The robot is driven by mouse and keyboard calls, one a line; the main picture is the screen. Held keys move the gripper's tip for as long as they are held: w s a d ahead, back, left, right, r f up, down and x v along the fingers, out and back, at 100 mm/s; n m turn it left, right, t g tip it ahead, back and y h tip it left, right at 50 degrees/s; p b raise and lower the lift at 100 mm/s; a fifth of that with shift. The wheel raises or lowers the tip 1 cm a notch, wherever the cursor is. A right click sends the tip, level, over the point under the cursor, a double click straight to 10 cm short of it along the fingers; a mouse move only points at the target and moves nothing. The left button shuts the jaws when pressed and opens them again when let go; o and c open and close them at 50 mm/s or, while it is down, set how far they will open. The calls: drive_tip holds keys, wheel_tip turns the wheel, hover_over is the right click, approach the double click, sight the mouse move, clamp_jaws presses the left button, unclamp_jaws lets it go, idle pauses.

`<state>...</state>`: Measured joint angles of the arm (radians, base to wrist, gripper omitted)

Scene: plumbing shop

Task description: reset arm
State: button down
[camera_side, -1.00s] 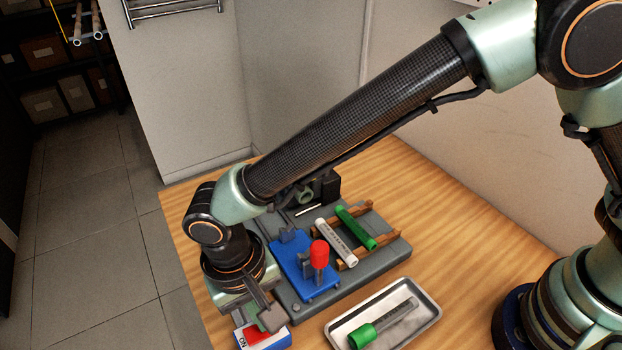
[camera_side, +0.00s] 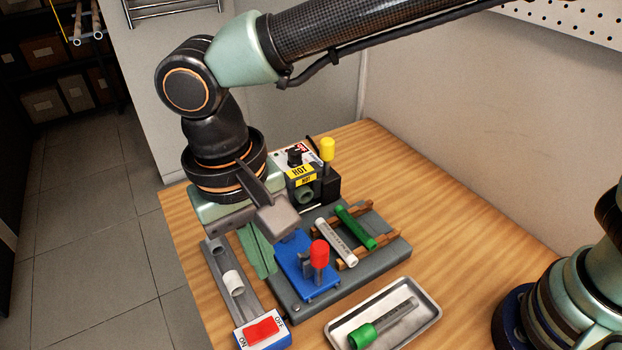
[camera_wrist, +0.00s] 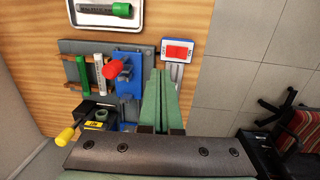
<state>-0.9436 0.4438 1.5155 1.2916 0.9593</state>
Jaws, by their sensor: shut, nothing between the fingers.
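My gripper (camera_side: 264,268) hangs from the wrist with its two green fingers together, pointing down, and nothing between them. In the side view it is above the left part of the bench, between the grey rail and the blue clamp. In the wrist view the shut fingers (camera_wrist: 163,78) point toward the switch box and stay short of it. The switch box (camera_side: 281,338) has a red rocker (camera_side: 262,329) with ON and OFF labels. It also shows in the wrist view (camera_wrist: 176,60).
A blue clamp (camera_side: 292,273) with a red knob (camera_side: 319,250) stands beside the fingers. Behind are a HOT-labelled heater (camera_side: 300,175) and its yellow handle (camera_side: 327,149). White (camera_side: 336,241) and green (camera_side: 356,228) pipes lie on a wooden rack. A tray (camera_side: 430,322) is in front.

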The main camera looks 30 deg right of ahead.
drive_tip(key=w+d+r+t+y, duration=0.1)
drive_tip(key=w+d+r, duration=0.2)
drive_tip(key=d, duration=0.5)
drive_tip(key=w+d+r+t+y, duration=0.1)
drive_tip(key=w+d+r, duration=0.25)
drive_tip(key=d, duration=0.45)
drive_tip(key=s+d+t, duration=0.2)
drive_tip(key=d, duration=0.7)
drive_tip(key=s+d+t+h, duration=0.1)
drive_tip(key=d+t, duration=0.1)
drive_tip(key=d, duration=0.8)
drive_tip(key=shift+s+d+r, duration=0.15)
drive_tip(key=shift+s+d, duration=0.1)
drive_tip(key=shift+s, duration=0.1)
